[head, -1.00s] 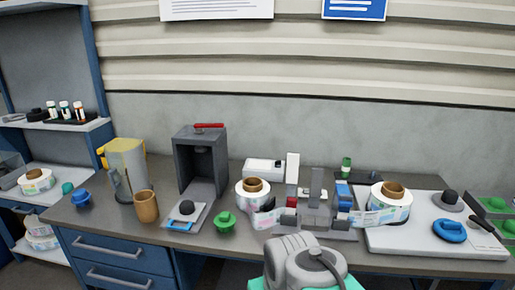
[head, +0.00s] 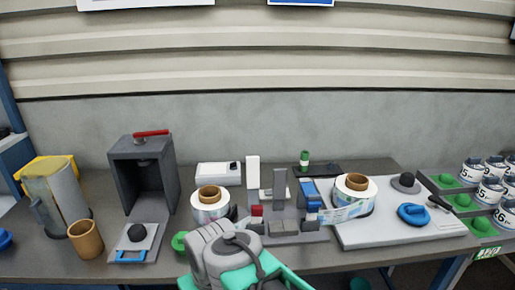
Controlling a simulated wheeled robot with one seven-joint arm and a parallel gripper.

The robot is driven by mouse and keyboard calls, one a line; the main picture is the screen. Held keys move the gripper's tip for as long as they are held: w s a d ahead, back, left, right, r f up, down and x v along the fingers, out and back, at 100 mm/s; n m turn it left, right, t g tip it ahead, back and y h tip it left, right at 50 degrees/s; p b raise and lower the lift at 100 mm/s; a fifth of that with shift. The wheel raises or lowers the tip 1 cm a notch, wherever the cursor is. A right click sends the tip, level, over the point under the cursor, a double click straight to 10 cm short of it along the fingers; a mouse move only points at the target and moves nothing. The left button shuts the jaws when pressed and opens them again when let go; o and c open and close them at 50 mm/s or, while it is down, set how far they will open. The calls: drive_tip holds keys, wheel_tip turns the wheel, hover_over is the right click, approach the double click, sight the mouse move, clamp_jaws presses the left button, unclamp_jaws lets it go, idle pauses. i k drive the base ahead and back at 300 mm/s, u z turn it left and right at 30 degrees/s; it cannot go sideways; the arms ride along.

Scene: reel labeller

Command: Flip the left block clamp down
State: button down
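The labelling fixture (head: 285,238) stands in the middle of the bench, between two label reels. On its left side is a small red block (head: 257,211), with a white upright plate (head: 253,172) behind it. A grey upright plate (head: 279,181) stands at its middle. On its right side is a blue block (head: 310,192), tilted. Which of these parts is the left block clamp is too small to tell. My grey and teal arm covers the area in front of the fixture's left side. My gripper's fingers do not show.
A left reel (head: 209,208) and a right reel (head: 355,194) flank the fixture. A dark press with a red handle (head: 145,175) and a brown cup (head: 86,239) stand left. A white board (head: 400,235) carries a blue ring (head: 414,214). Green trays with white reels stand far right.

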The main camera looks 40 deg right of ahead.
sight(253, 162)
drive_tip(key=z, duration=0.45)
drive_tip(key=i, duration=0.45)
drive_tip(key=z, duration=0.55)
